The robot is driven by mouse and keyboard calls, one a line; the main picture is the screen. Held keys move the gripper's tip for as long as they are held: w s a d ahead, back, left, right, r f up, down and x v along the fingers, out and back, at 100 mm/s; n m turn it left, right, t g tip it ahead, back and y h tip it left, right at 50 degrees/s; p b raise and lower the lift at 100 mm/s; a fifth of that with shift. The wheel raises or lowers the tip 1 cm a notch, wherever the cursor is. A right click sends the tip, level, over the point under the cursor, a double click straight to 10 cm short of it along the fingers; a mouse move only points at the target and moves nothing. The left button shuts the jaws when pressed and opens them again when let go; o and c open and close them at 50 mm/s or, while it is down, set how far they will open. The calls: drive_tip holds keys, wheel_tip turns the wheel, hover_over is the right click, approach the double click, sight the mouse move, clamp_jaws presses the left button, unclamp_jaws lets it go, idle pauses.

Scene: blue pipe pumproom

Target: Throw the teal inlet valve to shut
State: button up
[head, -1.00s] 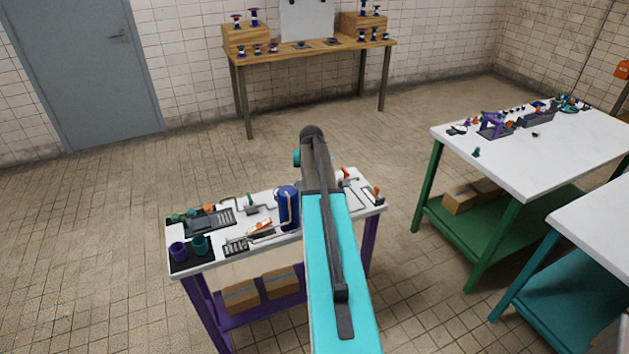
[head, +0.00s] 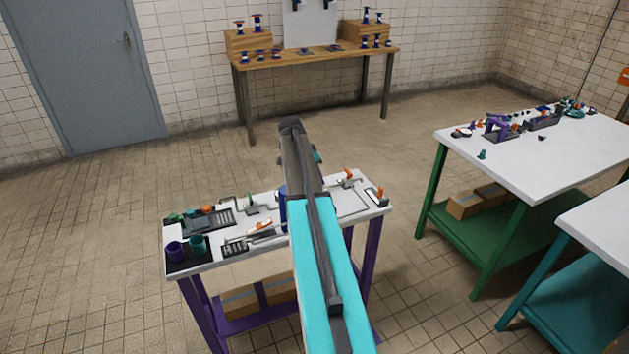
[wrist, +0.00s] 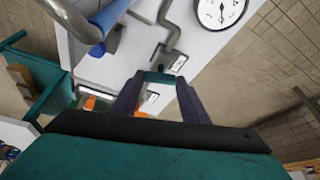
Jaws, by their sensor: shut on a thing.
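In the wrist view, the two dark fingers of my gripper (wrist: 159,82) are closed on a teal piece, which looks like the handle of the teal inlet valve (wrist: 160,77). A grey pipe and a small label plate (wrist: 178,63) lie just beyond the fingertips. The valve's body is mostly hidden by the fingers, so I cannot tell the handle's exact angle. In the head view my arm hides the gripper. A small teal-green piece (head: 250,197) stands on the pipework of the white bench (head: 215,262); I cannot tell whether it is the same valve.
A white dial gauge (wrist: 220,10) sits close ahead in the wrist view, with a blue pipe part (wrist: 108,14) at upper left. Orange handles (head: 348,173) stand at the bench's right.

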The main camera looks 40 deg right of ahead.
drive_tip(key=shift+w+d+m+g+b, duration=0.15)
drive_tip(key=shift+m+g+b, duration=0.6)
drive_tip(key=shift+m, duration=1.15)
drive_tip(key=o, duration=1.1)
drive_tip(key=shift+c, duration=0.2)
drive_tip(key=shift+r, duration=0.15)
drive_tip(key=b+v, duration=0.2)
drive_tip(key=v, duration=1.1)
drive_tip(key=shift+r+b, duration=0.4)
drive_tip(key=shift+f, duration=0.1)
